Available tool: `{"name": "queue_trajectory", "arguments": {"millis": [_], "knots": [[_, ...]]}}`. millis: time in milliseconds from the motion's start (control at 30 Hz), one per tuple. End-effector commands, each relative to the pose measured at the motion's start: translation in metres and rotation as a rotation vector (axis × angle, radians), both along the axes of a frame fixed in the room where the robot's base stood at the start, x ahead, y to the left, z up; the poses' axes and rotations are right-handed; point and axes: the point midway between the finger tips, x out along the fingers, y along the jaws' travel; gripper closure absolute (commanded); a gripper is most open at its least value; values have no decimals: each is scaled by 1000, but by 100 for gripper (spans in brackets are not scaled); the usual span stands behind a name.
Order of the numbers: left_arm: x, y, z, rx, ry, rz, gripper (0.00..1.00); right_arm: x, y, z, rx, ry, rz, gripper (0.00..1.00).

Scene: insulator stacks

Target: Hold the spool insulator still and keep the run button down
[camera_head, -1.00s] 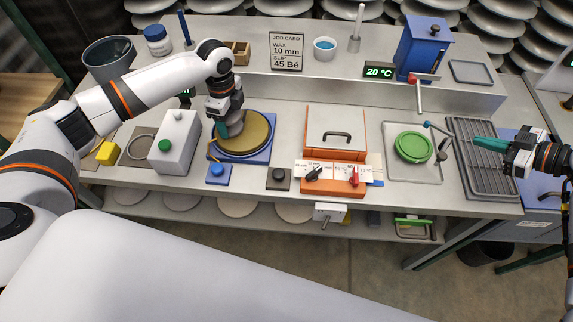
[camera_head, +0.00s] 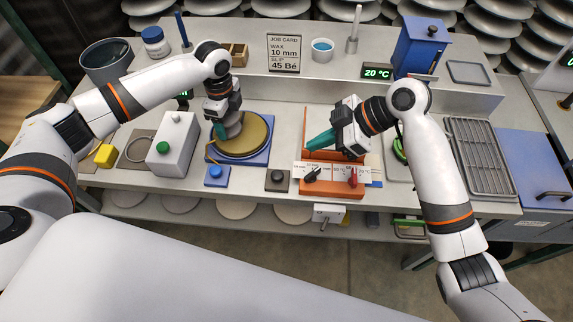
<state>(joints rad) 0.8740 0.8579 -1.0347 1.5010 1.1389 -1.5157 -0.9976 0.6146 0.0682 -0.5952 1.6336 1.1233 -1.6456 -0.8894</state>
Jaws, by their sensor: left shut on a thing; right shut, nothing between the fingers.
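The spool insulator (camera_head: 234,127) is a grey piece on the tan round plate (camera_head: 257,135) of a blue unit at centre left. My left gripper (camera_head: 221,130) is shut on it from above; the gripper hides part of it. No button is legibly labelled run. A blue button (camera_head: 215,171) sits on a small blue box in front of the plate. A dark button (camera_head: 277,176) is on a box to its right. A green button (camera_head: 163,146) is on a white box at left. My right gripper (camera_head: 311,146), with teal fingers, is shut and empty above the orange unit, touching no button.
The orange unit (camera_head: 335,191) has a black and a red knob in front. My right arm covers much of the green round piece's tray. A drying rack (camera_head: 480,160) stands at right. A job card (camera_head: 284,52) and a blue box (camera_head: 420,45) are behind.

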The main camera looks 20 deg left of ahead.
Motion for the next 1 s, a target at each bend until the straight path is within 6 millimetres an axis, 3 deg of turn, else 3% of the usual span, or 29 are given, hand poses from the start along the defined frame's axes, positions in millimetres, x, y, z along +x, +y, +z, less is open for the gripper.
{"name": "queue_trajectory", "arguments": {"millis": [233, 600, 800, 1000], "knots": [[0, 0, -1, 0, 2, 0, 68, -4, 16, -16, 2, 5, 0, 100], [-1, 0, -1, 1, 2, 0, 68, -17, 69, -71, 3, 4, 1, 100], [-1, 0, -1, 1, 2, 0, 68, -17, 69, -100, 0, 4, -2, 100], [-1, 0, 0, 1, 2, 0, 68, -16, 68, -110, 2, 0, -1, 100]]}}
